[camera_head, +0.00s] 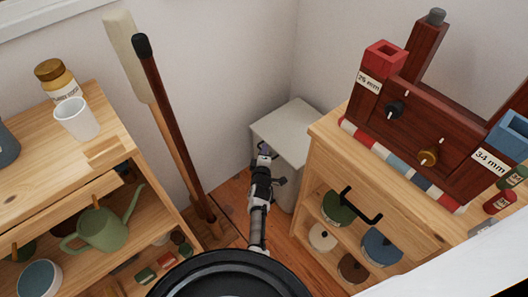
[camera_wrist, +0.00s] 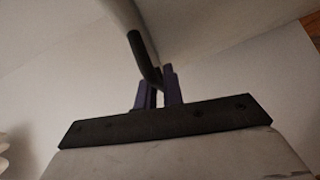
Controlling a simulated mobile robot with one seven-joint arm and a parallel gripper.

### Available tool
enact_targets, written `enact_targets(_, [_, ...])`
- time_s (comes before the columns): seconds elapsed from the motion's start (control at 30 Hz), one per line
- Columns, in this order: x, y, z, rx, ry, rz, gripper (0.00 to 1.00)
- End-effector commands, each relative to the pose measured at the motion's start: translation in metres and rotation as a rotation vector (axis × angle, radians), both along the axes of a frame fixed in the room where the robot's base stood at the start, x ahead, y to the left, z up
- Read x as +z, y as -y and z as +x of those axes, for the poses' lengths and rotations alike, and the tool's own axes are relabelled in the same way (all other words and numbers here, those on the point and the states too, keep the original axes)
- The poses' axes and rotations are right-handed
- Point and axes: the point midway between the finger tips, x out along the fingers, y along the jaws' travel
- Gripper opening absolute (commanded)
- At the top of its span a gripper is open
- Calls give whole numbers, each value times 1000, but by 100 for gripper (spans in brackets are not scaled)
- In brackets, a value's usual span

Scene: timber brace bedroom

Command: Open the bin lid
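The bin (camera_head: 299,124) is a pale grey box standing in the corner between the two wooden cabinets. Its flat top looks closed in the head view. My gripper (camera_head: 266,150) is low at the bin's left front side, below the top's edge. In the wrist view my gripper's two purple fingers (camera_wrist: 159,92) stand close together in front of the dark palm plate. A dark curved bar (camera_wrist: 137,48), which looks like a handle, runs down in between them, and they appear shut on it. The exact contact is partly hidden by the fingers.
A wooden cabinet (camera_head: 318,131) with a dark timber brace (camera_head: 430,125) on top stands close on the right. A wooden shelf (camera_head: 125,150) with a green watering can (camera_head: 103,230) is on the left. Two long-handled tools (camera_head: 165,110) lean against the wall.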

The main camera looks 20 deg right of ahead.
Motion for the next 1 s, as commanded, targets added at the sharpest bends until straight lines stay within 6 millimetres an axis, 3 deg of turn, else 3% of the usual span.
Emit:
enact_targets(0.47, [3, -1, 0, 1, -4, 11, 0])
enact_targets(1.0, [35, 2, 0, -1, -64, 174, 0])
